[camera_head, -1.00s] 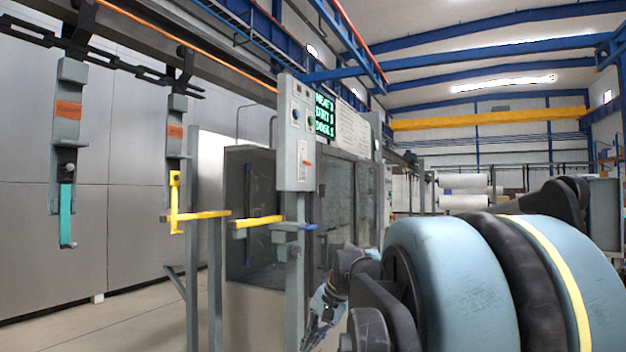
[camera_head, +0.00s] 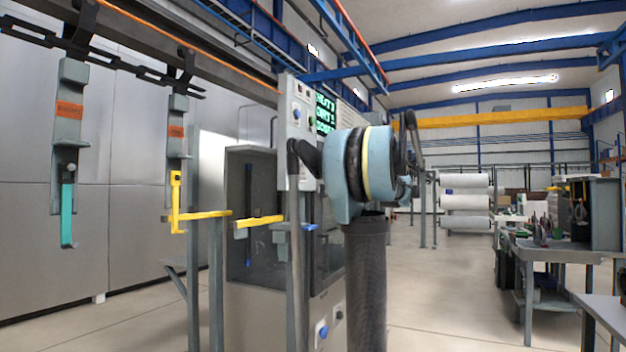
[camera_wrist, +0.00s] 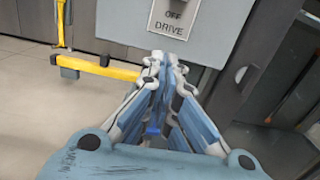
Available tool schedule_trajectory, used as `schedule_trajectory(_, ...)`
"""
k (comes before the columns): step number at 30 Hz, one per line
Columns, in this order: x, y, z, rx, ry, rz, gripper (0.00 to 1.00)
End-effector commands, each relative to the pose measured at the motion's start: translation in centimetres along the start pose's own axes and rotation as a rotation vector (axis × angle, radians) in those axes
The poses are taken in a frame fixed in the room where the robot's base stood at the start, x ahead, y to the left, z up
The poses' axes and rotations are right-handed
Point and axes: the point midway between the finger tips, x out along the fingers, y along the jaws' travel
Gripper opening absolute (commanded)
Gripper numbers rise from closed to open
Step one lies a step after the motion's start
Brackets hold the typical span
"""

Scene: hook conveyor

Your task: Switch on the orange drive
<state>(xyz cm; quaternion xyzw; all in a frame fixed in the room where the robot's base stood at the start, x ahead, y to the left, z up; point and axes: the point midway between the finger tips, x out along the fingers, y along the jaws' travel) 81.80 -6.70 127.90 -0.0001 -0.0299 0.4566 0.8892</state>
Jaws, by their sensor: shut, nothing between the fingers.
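The grey control box (camera_head: 296,115) stands on a post, with a blue knob near its top and a green lit display to its right. My arm covers its lower part in the head view. No switch lever shows; the plate's upper part is cut off. My gripper (camera_wrist: 166,60) is shut and empty, its tips close below the plate; contact cannot be told. I cannot make out the gripper in the head view.
Yellow bars (camera_head: 259,221) stick out left of the box; one also shows in the wrist view (camera_wrist: 97,67). Grey carriers with orange labels (camera_head: 69,110) hang from the overhead chain at left. A cluttered workbench (camera_head: 570,250) stands at right, with open floor before it.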

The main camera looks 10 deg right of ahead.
Motion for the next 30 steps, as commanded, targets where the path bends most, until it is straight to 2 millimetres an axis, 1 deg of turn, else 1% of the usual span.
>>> schedule_trajectory(1, -0.3, -0.6, 0.4, 0.014, -0.014, -0.005, 0.00)
schedule_trajectory(3, -0.4, -0.9, 0.8, 0.026, -0.026, -0.008, 0.00)
schedule_trajectory(13, -0.4, -0.9, 0.9, 0.029, -0.028, -0.008, 0.00)
schedule_trajectory(17, 0.2, -0.9, 0.9, 0.029, -0.028, -0.008, 0.00)
schedule_trajectory(23, 2.6, -0.8, 0.9, 0.029, -0.028, -0.005, 0.00)
schedule_trajectory(30, 6.3, -0.9, 1.1, 0.029, -0.027, -0.005, 0.00)
